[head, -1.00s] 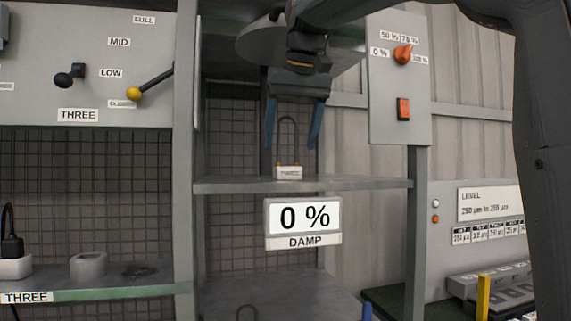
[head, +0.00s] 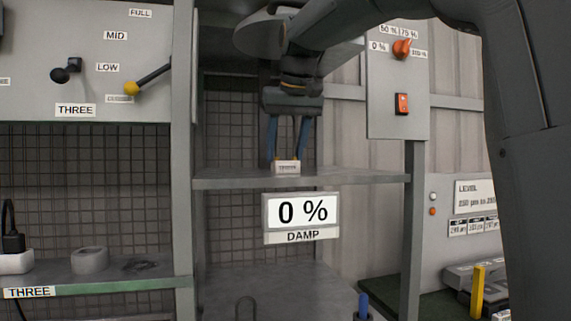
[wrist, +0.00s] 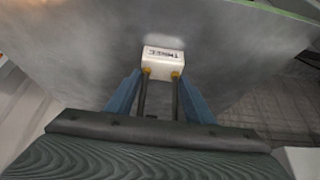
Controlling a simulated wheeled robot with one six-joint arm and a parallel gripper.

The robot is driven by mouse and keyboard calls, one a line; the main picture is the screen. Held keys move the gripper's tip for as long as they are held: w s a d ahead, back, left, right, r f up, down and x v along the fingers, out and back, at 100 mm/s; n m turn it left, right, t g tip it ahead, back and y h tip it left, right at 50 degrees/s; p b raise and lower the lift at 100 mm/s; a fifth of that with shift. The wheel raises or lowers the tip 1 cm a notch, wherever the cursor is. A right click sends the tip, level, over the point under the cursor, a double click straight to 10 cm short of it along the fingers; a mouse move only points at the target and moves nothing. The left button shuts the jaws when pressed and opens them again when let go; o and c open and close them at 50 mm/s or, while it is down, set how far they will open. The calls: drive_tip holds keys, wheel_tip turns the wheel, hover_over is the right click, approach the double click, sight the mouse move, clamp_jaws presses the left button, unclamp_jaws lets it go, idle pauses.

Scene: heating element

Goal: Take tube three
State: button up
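Tube three is a dark U-shaped rod on a white base block (head: 286,167) labelled in small print; the base stands on the grey shelf (head: 350,180). In the wrist view the base (wrist: 162,63) reads THREE, and two dark rods with yellow collars run from it towards me. My gripper (head: 288,155) is lowered over the tube from above, with one blue finger on each side of the rods and the tips just above the base. In the wrist view my gripper (wrist: 160,78) shows narrow gaps between fingers and rods. The loop's top is hidden behind the gripper.
A display (head: 301,212) reading 0 % DAMP hangs below the shelf edge. A grey post (head: 183,150) stands left of the bay, beside a lever panel. A switch panel (head: 397,80) is at the right. Another loop (head: 246,308) stands on the lower surface.

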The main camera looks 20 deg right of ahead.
drive_tip(key=c, duration=0.5)
drive_tip(key=shift+r+b, duration=0.3)
drive_tip(key=shift+r, duration=0.5)
drive_tip(key=s+b, duration=0.7)
drive_tip(key=s, duration=0.8)
drive_tip(key=shift+f+b, duration=0.25)
drive_tip(key=shift+b, duration=0.05)
drive_tip(key=s+b, duration=0.3)
drive_tip(key=b, duration=0.3)
drive_tip(key=shift+r, duration=0.15)
